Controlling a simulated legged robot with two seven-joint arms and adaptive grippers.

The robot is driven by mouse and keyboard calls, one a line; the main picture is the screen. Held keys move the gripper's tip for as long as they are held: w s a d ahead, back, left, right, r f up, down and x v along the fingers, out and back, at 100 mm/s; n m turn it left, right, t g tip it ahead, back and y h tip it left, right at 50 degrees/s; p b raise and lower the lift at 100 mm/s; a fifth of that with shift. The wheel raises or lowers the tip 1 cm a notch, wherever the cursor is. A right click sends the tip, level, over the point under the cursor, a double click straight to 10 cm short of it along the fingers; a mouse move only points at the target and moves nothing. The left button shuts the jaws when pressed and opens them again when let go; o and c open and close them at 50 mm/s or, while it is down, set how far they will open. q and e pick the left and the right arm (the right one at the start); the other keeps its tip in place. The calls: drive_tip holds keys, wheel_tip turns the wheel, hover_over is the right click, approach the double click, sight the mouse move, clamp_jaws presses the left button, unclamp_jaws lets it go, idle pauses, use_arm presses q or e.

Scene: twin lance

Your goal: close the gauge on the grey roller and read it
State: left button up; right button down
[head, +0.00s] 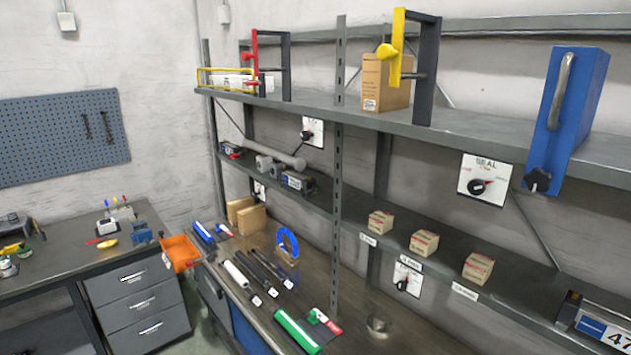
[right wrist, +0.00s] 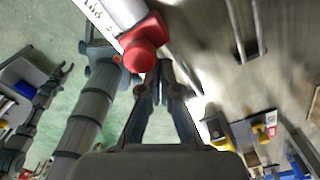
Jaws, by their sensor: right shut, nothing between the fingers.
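In the head view a blue C-shaped gauge (head: 288,243) stands on the bench. A pale, whitish-grey roller (head: 237,274) lies left of it, beside dark rods; I cannot tell whether it is the grey roller. Neither gripper shows in the head view. In the right wrist view my right gripper (right wrist: 154,84) is shut and empty. Just above its fingertips is a red-capped cylinder (right wrist: 145,55) with a white marked strip. A grey arm reaches up to a dark part beside this cylinder. Whether that part is my left gripper, and whether it holds the cylinder, is unclear.
A green roller (head: 297,331) and a blue roller (head: 202,232) lie on the bench. Small boxes (head: 423,242) line the shelf above. An orange bin (head: 181,252) hangs at the bench's left end.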

drive_tip(key=shift+s+d, duration=0.65)
drive_tip(key=shift+s, duration=0.1)
wheel_tip(320, 180, up, 8)
drive_tip(key=p, duration=0.4)
idle(0.3)
